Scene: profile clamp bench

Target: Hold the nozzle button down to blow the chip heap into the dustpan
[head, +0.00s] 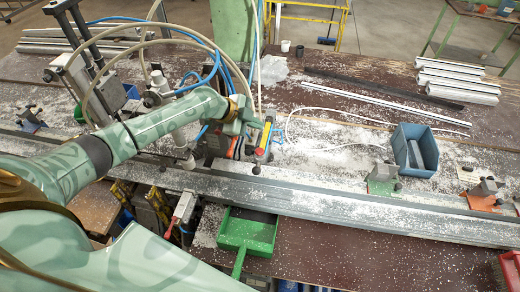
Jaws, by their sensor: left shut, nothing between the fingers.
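The green dustpan (246,231) lies at the front of the bench, below the long grey rail, with its handle toward me. White chips (340,158) are spread behind the rail, thickest to the right of my left gripper; I cannot single out one clear heap. My left gripper (257,158) points down just behind the rail, beyond the dustpan. Its fingers are shut and hold nothing. A yellow and red part shows at the gripper, but I cannot tell what it belongs to. The nozzle button cannot be made out. My right gripper is not in view.
The long grey rail (350,205) crosses the bench. A blue bin (414,150) and small clamps (384,174) stand at the right. Metal profiles (458,80) lie at the back right. A red and white device (183,206) is by the front left. Blue and pale hoses loop around my left arm.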

